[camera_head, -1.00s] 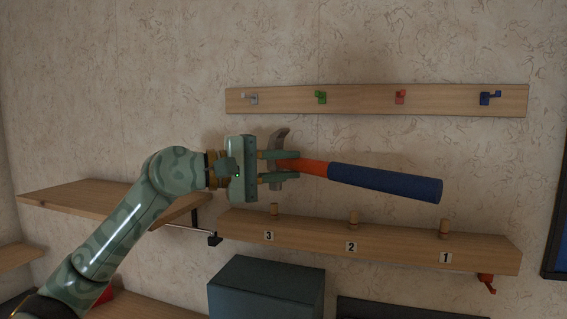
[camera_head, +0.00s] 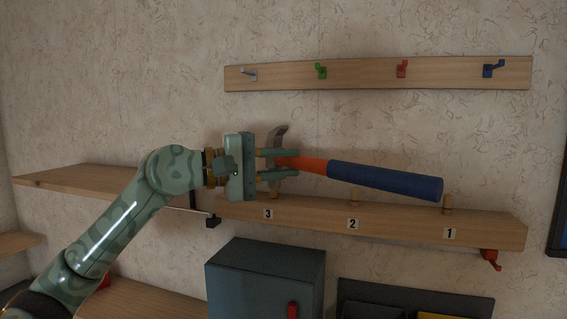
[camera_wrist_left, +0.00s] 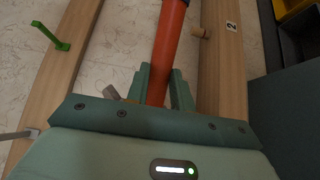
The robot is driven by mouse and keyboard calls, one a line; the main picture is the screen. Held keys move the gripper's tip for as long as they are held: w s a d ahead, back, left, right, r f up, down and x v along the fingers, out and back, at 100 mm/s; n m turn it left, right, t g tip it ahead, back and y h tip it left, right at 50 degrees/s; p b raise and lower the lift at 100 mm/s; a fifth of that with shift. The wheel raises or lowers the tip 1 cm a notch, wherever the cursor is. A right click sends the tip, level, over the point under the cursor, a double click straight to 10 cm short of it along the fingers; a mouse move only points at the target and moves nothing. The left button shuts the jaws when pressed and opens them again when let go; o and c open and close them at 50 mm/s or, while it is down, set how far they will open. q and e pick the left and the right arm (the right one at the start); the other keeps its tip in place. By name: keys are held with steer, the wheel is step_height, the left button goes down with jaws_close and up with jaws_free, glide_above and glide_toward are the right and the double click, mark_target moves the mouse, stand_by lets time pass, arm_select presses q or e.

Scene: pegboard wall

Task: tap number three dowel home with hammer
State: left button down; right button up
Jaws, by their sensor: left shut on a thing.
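My left gripper (camera_head: 288,164) is shut on the hammer (camera_head: 385,183), around the orange-red part of its handle close to the grey head (camera_head: 277,138). The blue grip points right and slightly down. The handle also shows in the left wrist view (camera_wrist_left: 168,45). The number three dowel (camera_head: 275,194) stands in the peg board (camera_head: 310,213) above the label 3, just below the gripper's lower finger, its top close to that finger. Dowel two (camera_head: 353,206) stands behind the hammer handle's line, and dowel one (camera_head: 447,203) is near the blue end. My right gripper is not in view.
Above is a hook rail (camera_head: 365,76) with grey, green, red and blue hooks. A wooden shelf (camera_head: 90,180) is at left. Below the board are a dark box (camera_head: 265,270) and a dark tray (camera_head: 375,295). A red hook (camera_head: 490,257) hangs under the board's right end.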

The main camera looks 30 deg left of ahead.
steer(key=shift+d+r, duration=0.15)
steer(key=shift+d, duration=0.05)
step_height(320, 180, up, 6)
steer(key=p, duration=0.6)
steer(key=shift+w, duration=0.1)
